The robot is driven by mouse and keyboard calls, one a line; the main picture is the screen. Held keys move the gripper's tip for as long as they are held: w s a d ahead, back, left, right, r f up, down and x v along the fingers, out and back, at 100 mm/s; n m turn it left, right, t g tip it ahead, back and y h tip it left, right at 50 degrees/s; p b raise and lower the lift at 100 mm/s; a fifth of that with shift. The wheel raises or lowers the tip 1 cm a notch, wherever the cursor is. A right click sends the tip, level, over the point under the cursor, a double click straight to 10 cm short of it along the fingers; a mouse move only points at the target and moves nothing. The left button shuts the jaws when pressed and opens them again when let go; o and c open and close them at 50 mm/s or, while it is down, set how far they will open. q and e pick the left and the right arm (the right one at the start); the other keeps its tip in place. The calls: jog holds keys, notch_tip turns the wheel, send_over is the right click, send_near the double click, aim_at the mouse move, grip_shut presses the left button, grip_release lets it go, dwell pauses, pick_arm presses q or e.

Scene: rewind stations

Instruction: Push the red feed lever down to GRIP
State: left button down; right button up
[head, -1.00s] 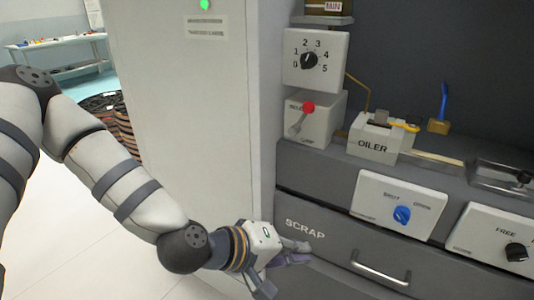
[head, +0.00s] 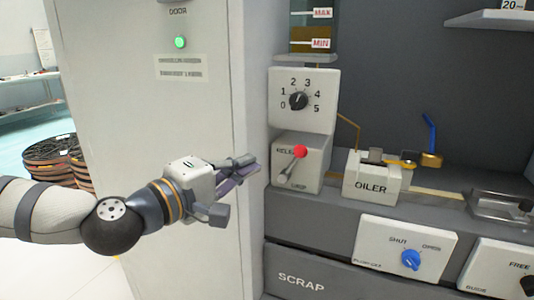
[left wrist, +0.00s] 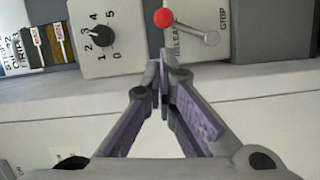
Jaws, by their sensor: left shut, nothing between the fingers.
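The red feed lever (head: 299,152) is a metal arm with a red ball knob on a white box (head: 310,177) marked RELEASE above and GRIP below. Its knob is up, at the RELEASE end. In the left wrist view the red knob (left wrist: 163,17) shows at the top, beyond the fingertips. My left gripper (head: 254,168) is shut and empty, just left of the lever box and apart from the knob. In the left wrist view its fingertips (left wrist: 164,75) meet below the lever. My right gripper is not in view.
A 0–5 dial (head: 298,101) sits just above the lever box. The oiler (head: 372,178) stands to its right, with a blue-handled tool (head: 431,140) behind. A blue SHUT/OPEN knob (head: 411,259) is lower right. The cabinet side (head: 150,110) lies behind my left arm.

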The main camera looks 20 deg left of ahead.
pick_arm(q)
jog(key=b, duration=0.1)
send_near(292, 164)
jog(key=w+r, duration=0.4)
jog(key=w, duration=0.1)
jog(key=shift+w+d, duration=0.2)
jog(key=shift+d, duration=0.25)
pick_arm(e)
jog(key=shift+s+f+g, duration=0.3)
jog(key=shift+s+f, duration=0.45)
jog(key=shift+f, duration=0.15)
pick_arm(q)
jog(key=shift+w, duration=0.15)
